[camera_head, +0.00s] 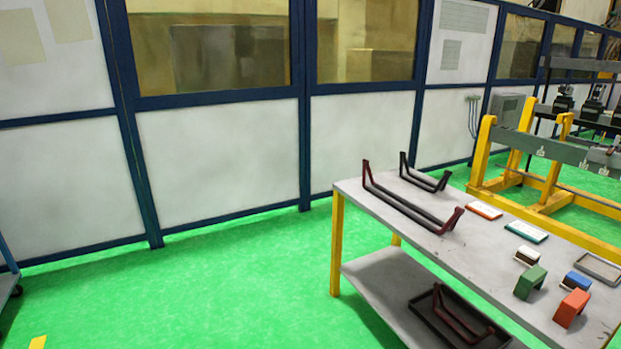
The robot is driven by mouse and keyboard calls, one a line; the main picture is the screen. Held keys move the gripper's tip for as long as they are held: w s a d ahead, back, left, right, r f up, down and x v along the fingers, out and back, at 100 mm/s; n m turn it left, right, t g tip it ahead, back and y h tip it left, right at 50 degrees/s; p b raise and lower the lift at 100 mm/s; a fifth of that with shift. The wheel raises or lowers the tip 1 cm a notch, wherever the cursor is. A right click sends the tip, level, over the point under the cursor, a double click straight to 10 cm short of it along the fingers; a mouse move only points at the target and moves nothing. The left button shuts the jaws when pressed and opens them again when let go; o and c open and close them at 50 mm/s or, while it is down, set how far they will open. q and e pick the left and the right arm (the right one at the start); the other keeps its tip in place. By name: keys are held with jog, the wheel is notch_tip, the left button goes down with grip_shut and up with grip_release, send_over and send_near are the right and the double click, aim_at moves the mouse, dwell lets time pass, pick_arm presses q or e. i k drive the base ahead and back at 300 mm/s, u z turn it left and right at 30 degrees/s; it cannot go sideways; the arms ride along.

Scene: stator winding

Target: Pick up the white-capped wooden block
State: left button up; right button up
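The white-capped wooden block (527,256) is small, with a pale top and a darker brown lower part. It sits on the grey top of the table (468,262) at the right of the head view. It stands behind the green block (530,282) and left of the blue-topped block (575,281). Neither of my grippers is in view, and nothing touches the block from above.
An orange block (571,308) and a shallow grey tray (600,268) are close by. Two flat cases and dark U-shaped frames (412,208) lie farther back. A lower shelf (385,290) holds a dark tray. Green floor (220,290) is open left of the table.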

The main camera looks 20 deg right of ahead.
aim_at(526, 256)
jog(key=z, duration=0.4)
jog(key=i, duration=1.1)
jog(key=z, duration=1.6)
jog(key=i, duration=0.9)
jog(key=z, duration=0.9)
